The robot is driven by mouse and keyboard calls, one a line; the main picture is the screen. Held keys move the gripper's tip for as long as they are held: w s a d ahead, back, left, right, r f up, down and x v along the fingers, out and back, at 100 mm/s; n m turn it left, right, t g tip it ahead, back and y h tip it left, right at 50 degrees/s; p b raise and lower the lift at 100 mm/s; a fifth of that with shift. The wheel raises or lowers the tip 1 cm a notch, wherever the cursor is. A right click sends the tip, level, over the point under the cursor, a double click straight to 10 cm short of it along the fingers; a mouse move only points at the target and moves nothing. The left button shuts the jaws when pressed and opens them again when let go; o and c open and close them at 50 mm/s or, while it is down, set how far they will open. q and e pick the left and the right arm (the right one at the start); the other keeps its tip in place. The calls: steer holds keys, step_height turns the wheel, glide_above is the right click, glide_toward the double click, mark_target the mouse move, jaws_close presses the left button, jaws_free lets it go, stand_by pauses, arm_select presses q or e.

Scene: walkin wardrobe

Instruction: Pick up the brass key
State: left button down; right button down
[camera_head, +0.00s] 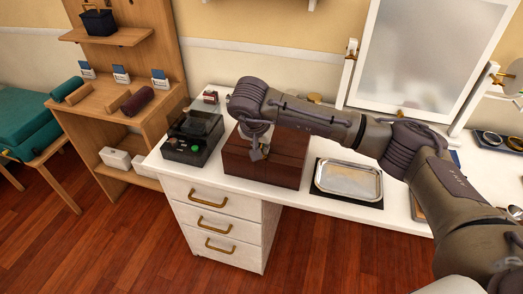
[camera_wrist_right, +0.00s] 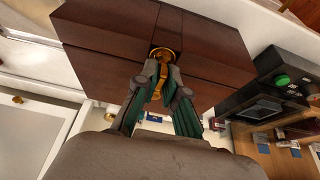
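The brass key (camera_wrist_right: 159,86) shows in the right wrist view between the two fingertips, in front of a round brass plate (camera_wrist_right: 164,52) on the dark brown wooden box (camera_wrist_right: 105,38). The box (camera_head: 264,167) stands on the white counter in the head view. How far the key sits in the plate is hidden. My left gripper is not in view.
A black device with a green button (camera_head: 192,138) stands left of the box. A silver tray (camera_head: 348,180) on a dark mat lies to the right. A framed mirror (camera_head: 420,55) stands behind. White drawers (camera_head: 220,222) are below the counter. Wooden shelves (camera_head: 125,100) are at the left.

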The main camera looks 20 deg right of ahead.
stand_by(0.4)
steer(key=shift+r, duration=0.3)
steer(key=r, duration=0.2)
steer(key=r+b, duration=0.1)
steer(key=shift+s+d+r, duration=0.15)
steer(key=shift+d+r, duration=0.25)
steer(key=s+d+r+b, duration=0.1)
steer(key=s+d+r, duration=0.4)
steer(key=d, duration=0.4)
steer(key=shift+s+d+r, duration=0.2)
steer(key=shift+r, duration=0.55)
steer(key=shift+a, duration=0.15)
steer(key=w+a+p, duration=0.1)
steer(key=w+a, duration=0.4)
steer(key=a, duration=0.4)
steer(key=shift+w+a, duration=0.3)
steer(key=shift+a, duration=0.1)
stand_by(1.2)
steer(key=shift+a, duration=0.1)
steer(key=shift+f, duration=0.1)
steer(key=shift+f+b, duration=1.1)
steer(key=shift+f, duration=0.85)
